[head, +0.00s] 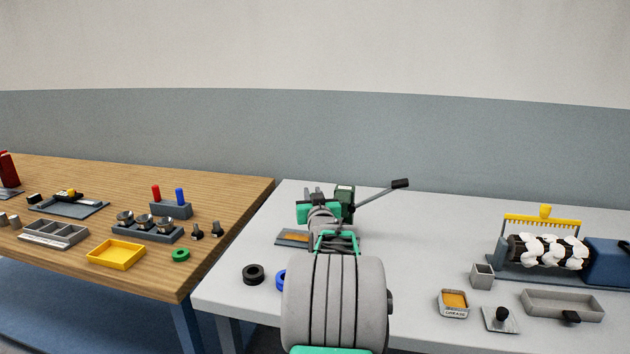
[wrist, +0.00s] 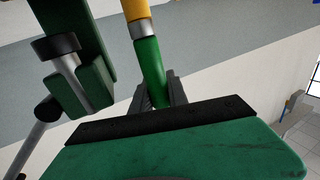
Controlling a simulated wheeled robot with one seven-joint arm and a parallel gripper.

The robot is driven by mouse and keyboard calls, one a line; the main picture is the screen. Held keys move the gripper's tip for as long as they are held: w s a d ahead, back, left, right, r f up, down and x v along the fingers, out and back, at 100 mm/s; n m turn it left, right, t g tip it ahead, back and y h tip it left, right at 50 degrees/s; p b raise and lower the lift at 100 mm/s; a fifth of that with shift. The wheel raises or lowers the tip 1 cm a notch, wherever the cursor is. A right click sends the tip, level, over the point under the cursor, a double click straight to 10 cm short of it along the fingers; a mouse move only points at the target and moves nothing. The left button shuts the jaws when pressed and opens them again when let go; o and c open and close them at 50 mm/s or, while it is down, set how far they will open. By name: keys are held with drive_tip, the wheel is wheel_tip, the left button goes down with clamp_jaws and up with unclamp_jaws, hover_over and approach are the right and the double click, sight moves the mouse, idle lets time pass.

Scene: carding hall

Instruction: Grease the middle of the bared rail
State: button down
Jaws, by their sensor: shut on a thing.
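My gripper (wrist: 160,98) is shut on a green rod (wrist: 150,75) with a metal band and an orange end; I take it for the greasing tool. The orange end runs out of the top of the wrist view. In the head view my gripper (head: 313,194) is over the light grey table, beside a dark green machine part (head: 345,200) with a long lever. That part also shows at the left of the wrist view (wrist: 88,85). A low grey plate with an orange patch (head: 294,238) lies below. I cannot make out the bared rail; my arm hides much there.
A tin marked grease (head: 454,303) stands at the front right, near a grey cup (head: 482,276), a knobbed plate (head: 501,319) and a grey tray (head: 563,304). The lever's black knob (head: 400,183) sticks out rightward. Black (head: 253,274) and blue (head: 280,280) rings lie left.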

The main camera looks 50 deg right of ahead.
drive_tip(key=shift+r+p, duration=0.45)
drive_tip(key=shift+r, duration=1.6)
